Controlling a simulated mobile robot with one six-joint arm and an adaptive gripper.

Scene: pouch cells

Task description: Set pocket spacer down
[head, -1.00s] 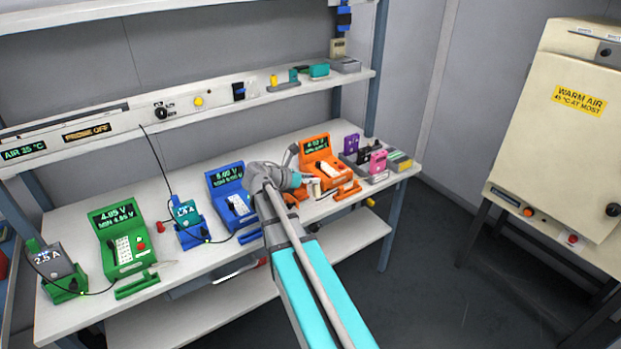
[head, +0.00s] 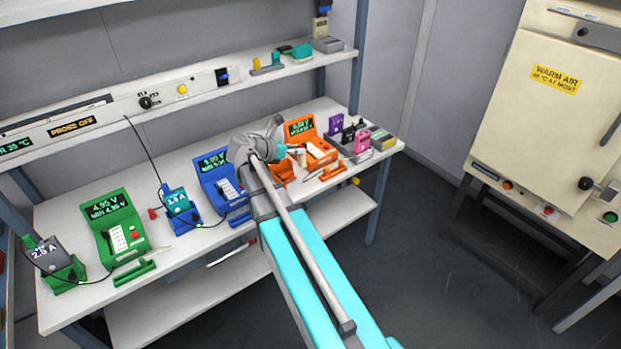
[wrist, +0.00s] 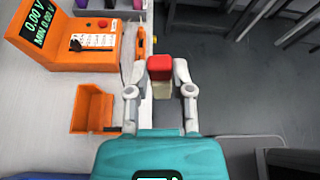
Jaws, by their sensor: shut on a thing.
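My gripper (wrist: 160,78) is shut on a small block with a red top and a cream body, taken as the pocket spacer (wrist: 160,68). The block sits between the fingertips in the wrist view. In the head view my gripper (head: 290,150) is over the bench in front of the orange station (head: 318,153), and the block is too small there to make out. The wrist view shows the orange station (wrist: 84,42) at the upper left and an open orange holder (wrist: 92,108) left of my fingers. The holder looks empty. I cannot tell the block's height above the bench.
Green (head: 122,228) and blue (head: 220,180) stations stand left along the bench (head: 165,260). A grey tray with purple, black and pink pieces (head: 362,141) is at the right end. The bench edge runs close by my gripper. A warm-air cabinet (head: 540,120) stands right.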

